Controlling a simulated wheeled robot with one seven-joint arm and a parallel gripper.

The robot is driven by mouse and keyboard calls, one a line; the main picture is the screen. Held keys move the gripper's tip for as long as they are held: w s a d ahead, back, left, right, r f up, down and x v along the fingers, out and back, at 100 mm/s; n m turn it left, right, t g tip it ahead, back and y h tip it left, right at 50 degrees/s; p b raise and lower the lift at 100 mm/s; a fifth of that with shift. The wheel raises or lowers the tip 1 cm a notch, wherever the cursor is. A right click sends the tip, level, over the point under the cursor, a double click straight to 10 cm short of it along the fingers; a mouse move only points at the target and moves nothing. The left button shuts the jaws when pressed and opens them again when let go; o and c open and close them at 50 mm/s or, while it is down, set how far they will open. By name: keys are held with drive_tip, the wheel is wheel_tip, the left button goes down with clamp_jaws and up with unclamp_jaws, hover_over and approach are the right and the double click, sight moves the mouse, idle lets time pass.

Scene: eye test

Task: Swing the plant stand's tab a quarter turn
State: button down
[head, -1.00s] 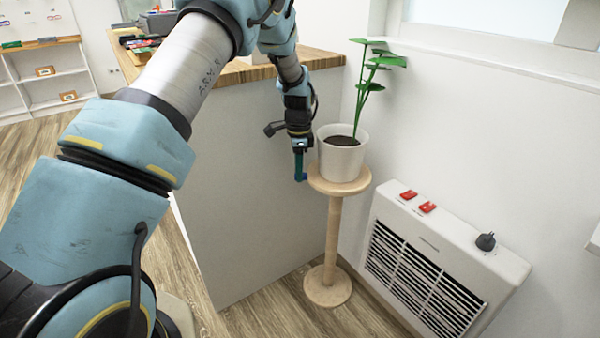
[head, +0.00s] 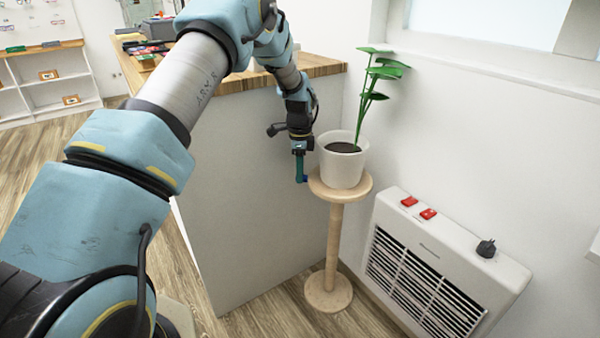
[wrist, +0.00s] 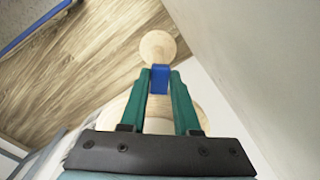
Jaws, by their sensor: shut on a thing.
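The plant stand (head: 333,240) is pale wood, with a round top, a thin post and a round base (wrist: 158,45). A white pot (head: 342,165) with a green plant (head: 372,75) stands upright on its top. The blue tab (wrist: 160,79) sits at the top's left edge in the head view, where it is small. My gripper (head: 301,180) is beside that edge, pointing down. In the wrist view its green fingers (wrist: 163,80) are shut on the tab, one on each side. The fingers hide part of the stand's top (wrist: 205,108).
A white counter (head: 260,185) with a wooden top stands close behind and left of my gripper. Shelves (head: 50,90) are far left. Wooden floor surrounds the stand's base.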

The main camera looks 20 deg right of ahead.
drive_tip(key=c, duration=0.6)
unclamp_jaws()
drive_tip(key=shift+c, duration=0.2)
wheel_tip(320, 180, up, 11)
drive_tip(key=shift+f, duration=0.1)
